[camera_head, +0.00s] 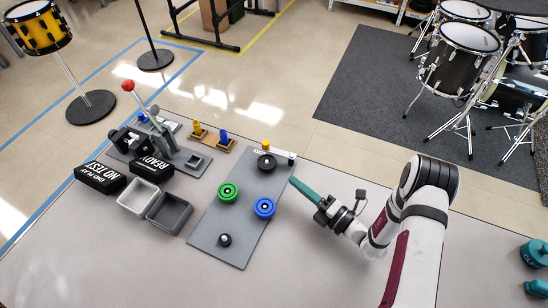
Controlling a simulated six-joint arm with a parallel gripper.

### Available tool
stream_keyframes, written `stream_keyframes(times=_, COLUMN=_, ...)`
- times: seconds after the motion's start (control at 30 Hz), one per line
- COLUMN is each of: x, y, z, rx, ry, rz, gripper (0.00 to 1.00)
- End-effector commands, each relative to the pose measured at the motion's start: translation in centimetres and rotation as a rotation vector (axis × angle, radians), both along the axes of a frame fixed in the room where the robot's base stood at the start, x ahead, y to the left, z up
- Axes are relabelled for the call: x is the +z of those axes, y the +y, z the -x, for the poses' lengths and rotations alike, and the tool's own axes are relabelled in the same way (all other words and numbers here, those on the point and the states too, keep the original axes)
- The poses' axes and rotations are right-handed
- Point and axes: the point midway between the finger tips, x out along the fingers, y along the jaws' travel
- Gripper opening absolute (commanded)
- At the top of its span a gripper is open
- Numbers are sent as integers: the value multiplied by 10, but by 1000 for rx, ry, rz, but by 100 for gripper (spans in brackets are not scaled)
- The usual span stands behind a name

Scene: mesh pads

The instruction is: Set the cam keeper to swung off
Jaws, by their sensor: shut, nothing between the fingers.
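A long grey board (208,225) lies on the table, carrying a green wheel (228,192), a blue wheel (264,208), a black wheel (266,163) at its far end and a small black knob (224,240) at its near end. A small dark piece (291,158) stands at the board's far right corner. I cannot tell for sure which part is the cam keeper. My gripper (294,181) has teal fingers, shut and empty, pointing up-left. Its tips are by the board's right edge, below the dark piece, apart from the wheels.
A grey base with a red-knobbed lever (128,86) stands at the back left. Two black signs (101,178), a light open bin (139,197) and a darker bin (170,212) lie left of the board. Teal bottles (535,252) stand far right. The near table is clear.

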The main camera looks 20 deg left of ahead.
Motion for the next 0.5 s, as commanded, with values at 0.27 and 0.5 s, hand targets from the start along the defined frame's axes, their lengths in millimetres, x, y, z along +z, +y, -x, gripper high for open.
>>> stream_keyframes(times=0.27, x=-7, y=-1, z=-3, rx=64, ry=171, rz=-17, gripper=0)
stream_keyframes(times=0.5, x=-6, y=49, z=-17, rx=64, ry=169, rz=-18, gripper=0)
